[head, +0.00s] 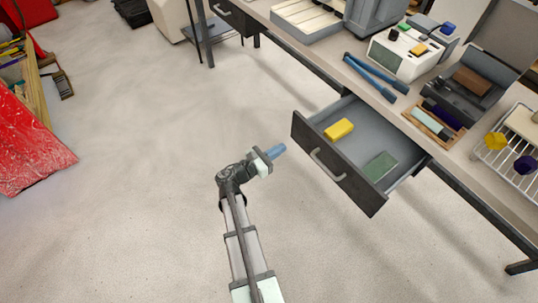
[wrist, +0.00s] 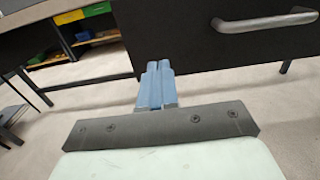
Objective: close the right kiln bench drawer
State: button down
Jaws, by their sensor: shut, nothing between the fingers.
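The right kiln bench drawer (head: 335,163) is pulled well out from under the bench in the head view. Its dark front carries a pale bar handle (head: 327,165). A yellow block (head: 339,130) and a green flat piece (head: 380,166) lie inside it. My gripper (head: 278,151) is shut and empty, in front of the drawer and to the left of its handle, apart from it in the head view. In the wrist view the blue fingers (wrist: 157,82) point at the dark drawer front (wrist: 180,30), with the handle (wrist: 264,22) at upper right. The exact gap cannot be told.
The bench top (head: 345,72) holds blue-handled tongs (head: 375,77), a white device (head: 400,52), an open dark case (head: 470,85) and a wire rack (head: 510,150). Another drawer (head: 236,17) at upper left looks shut. The floor (head: 130,170) in front is clear.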

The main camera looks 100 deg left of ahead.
aim_at(301, 136)
jog(key=shift+x, duration=3.55)
jog(key=shift+w+a+f, duration=0.1)
jog(key=shift+a, duration=0.05)
jog(key=x, duration=2.1)
jog(key=shift+w+a, duration=0.1)
jog(key=shift+a, duration=0.05)
jog(key=shift+x, duration=0.95)
jog(key=shift+w+a, duration=0.1)
jog(key=shift+w, duration=0.05)
jog(key=v, duration=1.5)
